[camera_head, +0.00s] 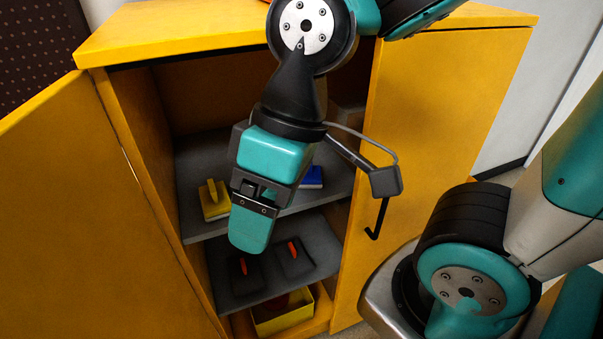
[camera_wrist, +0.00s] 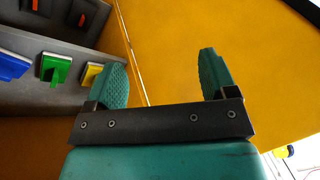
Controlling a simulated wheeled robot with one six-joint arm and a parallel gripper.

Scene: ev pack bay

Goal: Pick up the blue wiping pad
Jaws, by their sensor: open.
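The blue wiping pad (camera_head: 313,178) lies on the upper grey shelf of the yellow cabinet, at the right, partly hidden behind my gripper. In the wrist view the blue pad (camera_wrist: 13,66) is at the left edge and cut off by the frame. My gripper (camera_head: 250,232) points down in front of the shelves. In the wrist view my gripper (camera_wrist: 165,76) is open, with nothing between its fingers, and the blue pad lies well to the left of them.
A yellow pad (camera_head: 214,200) and a green pad (camera_wrist: 57,69) share the shelf. The lower shelf (camera_head: 262,272) holds two dark pads with orange handles. A yellow bin (camera_head: 283,319) stands below. The left door (camera_head: 75,220) and right door (camera_head: 440,110) flank the opening.

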